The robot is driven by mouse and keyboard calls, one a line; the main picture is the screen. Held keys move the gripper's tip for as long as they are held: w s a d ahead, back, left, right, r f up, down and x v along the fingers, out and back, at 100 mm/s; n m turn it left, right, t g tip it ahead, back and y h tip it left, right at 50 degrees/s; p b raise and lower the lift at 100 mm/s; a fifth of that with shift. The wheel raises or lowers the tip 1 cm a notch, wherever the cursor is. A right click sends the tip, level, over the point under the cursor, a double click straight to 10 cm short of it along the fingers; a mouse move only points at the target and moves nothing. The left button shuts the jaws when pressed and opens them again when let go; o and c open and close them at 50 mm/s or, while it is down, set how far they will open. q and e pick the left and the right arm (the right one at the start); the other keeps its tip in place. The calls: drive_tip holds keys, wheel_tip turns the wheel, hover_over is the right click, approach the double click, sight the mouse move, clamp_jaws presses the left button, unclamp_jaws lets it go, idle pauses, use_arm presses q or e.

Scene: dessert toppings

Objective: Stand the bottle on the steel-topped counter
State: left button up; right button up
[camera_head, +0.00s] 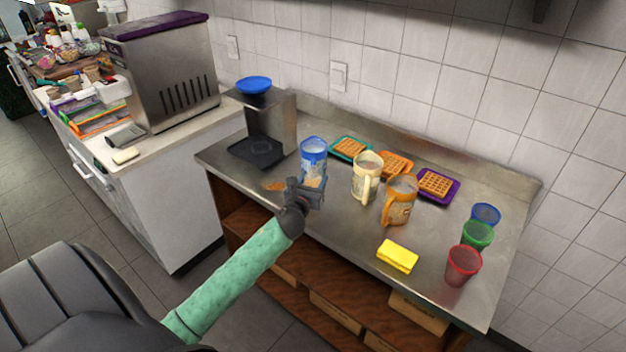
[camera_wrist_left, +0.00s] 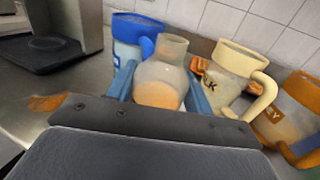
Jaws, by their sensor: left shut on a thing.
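The bottle (camera_wrist_left: 160,72) is clear glass with a narrow neck and orange contents low inside. In the left wrist view it stands roughly upright between the blue fingers of my left gripper (camera_wrist_left: 159,98), which is shut on it. In the head view my left gripper (camera_head: 306,190) is over the front edge of the steel-topped counter (camera_head: 330,215), and the bottle (camera_head: 314,181) is mostly lost in front of a blue pitcher. I cannot tell whether its base touches the steel. My right gripper is not in view.
The blue pitcher (camera_head: 313,148) stands close behind the bottle. A cream pitcher (camera_head: 366,178) and an orange pitcher (camera_head: 398,203) stand to the right. Waffles lie on coloured plates behind. A yellow sponge (camera_head: 398,256) and coloured cups are farther right. Steel between gripper and sponge is bare.

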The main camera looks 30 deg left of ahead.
use_arm(q)
drive_tip(key=shift+f, duration=0.15)
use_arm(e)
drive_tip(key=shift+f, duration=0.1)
use_arm(q)
drive_tip(key=shift+f, duration=0.2)
drive_tip(key=o, duration=1.3)
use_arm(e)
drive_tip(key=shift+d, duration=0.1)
use_arm(q)
drive_tip(key=shift+o, duration=0.2)
drive_tip(key=shift+r, duration=0.1)
drive_tip(key=shift+s, duration=0.1)
drive_tip(key=b+v, duration=0.3)
drive_tip(key=v, duration=0.9)
drive_tip(key=shift+b, duration=0.35)
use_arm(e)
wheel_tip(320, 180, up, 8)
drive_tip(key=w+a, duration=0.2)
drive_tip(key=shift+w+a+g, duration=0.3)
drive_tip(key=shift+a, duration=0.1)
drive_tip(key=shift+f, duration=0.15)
